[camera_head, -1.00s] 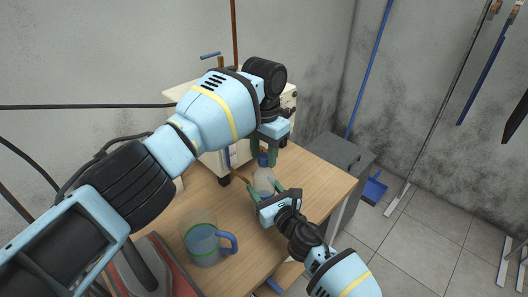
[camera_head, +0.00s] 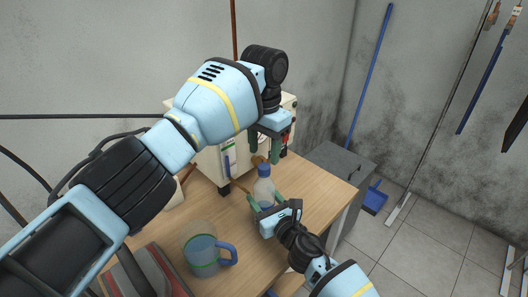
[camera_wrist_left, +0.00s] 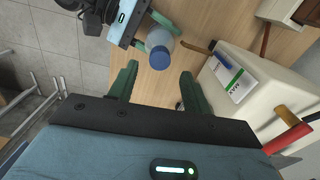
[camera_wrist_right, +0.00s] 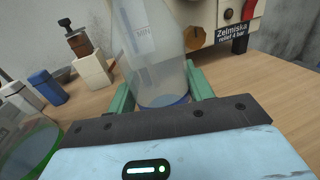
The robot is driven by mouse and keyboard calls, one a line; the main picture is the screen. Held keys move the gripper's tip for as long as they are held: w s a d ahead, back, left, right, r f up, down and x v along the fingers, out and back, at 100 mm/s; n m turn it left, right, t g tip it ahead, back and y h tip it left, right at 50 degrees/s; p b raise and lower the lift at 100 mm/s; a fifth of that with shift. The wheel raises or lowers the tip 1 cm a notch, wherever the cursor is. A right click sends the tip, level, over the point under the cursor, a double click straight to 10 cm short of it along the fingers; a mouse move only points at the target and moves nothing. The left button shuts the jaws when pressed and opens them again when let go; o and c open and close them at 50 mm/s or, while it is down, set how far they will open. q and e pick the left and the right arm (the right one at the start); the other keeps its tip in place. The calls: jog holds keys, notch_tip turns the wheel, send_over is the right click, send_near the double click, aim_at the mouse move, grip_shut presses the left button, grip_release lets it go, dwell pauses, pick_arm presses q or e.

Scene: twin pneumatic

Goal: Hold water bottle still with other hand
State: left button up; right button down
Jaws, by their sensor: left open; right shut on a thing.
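The water bottle (camera_head: 264,188) is clear with a blue cap and stands upright on the wooden table. My right gripper (camera_head: 265,205) is shut on its lower body. In the right wrist view the bottle (camera_wrist_right: 158,60) stands between the green fingers, with a little blue liquid at its base. My left gripper (camera_head: 265,148) is open and empty above the bottle. In the left wrist view the blue cap (camera_wrist_left: 160,57) shows beyond and between the spread fingers of the left gripper (camera_wrist_left: 160,85), apart from them.
A white machine (camera_wrist_right: 200,20) with knobs and levers stands just behind the bottle. A clear jug with a blue handle (camera_head: 205,252) stands nearer on the table. The table's right part is clear.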

aim_at(264, 166)
pick_arm(q)
jog(key=shift+c, duration=0.4)
notch_tip(264, 166, up, 4)
jog(key=n, duration=0.3)
jog(key=shift+f+n, duration=0.25)
jog(key=shift+n, duration=0.15)
jog(key=shift+f, duration=4.05)
grip_shut()
